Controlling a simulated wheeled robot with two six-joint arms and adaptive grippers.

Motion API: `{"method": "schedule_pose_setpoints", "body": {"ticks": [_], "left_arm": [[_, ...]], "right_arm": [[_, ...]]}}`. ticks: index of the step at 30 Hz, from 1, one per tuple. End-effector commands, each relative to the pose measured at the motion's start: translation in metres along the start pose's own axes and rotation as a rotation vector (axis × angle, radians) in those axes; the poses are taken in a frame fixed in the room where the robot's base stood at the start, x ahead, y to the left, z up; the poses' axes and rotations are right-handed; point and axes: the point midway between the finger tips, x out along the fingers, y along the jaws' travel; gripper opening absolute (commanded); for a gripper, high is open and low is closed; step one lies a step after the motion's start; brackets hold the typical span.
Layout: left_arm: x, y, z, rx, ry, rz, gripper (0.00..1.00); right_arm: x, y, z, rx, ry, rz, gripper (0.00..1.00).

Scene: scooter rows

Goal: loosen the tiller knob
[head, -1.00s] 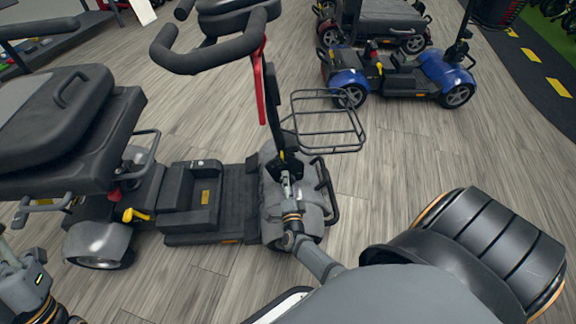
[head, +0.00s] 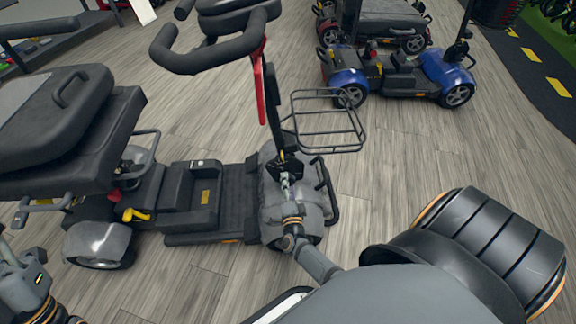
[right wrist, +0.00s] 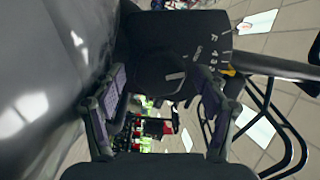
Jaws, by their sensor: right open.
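The near scooter's tiller (head: 272,105) rises from its grey front housing, with a red stripe up its side. My right gripper (head: 285,177) is at the tiller's foot, above that housing. In the right wrist view my right gripper (right wrist: 163,108) is open, with one padded finger on each side and a gap between them. A dark part with pale markings (right wrist: 190,50) lies beyond the fingers; I cannot tell whether the tiller knob is on it. The knob is too small or hidden in the head view. My left arm shows at the lower left edge, its fingertips out of frame.
The near scooter's seat (head: 55,115) is at the left, and its wire basket (head: 325,120) juts out right of the tiller. A blue scooter (head: 400,75) stands behind to the right. The wooden floor (head: 400,155) between them is clear.

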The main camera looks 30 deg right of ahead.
Motion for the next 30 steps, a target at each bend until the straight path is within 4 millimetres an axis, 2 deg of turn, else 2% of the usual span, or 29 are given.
{"method": "schedule_pose_setpoints", "body": {"ticks": [6,13,18,30], "left_arm": [[0.000,0.000,0.001,0.000,-0.002,0.000,0.39],[-0.001,0.000,0.001,0.000,-0.003,0.000,0.39],[-0.001,0.000,0.001,0.000,-0.003,0.000,0.39],[-0.001,0.000,0.001,0.000,-0.003,0.000,0.39]], "right_arm": [[-0.054,0.002,0.000,0.000,0.000,0.006,0.74],[-0.098,0.001,0.000,-0.001,0.000,0.004,0.74],[-0.109,0.001,0.000,-0.001,0.000,0.002,0.74],[-0.109,0.001,0.000,-0.001,0.000,0.002,0.74]]}}
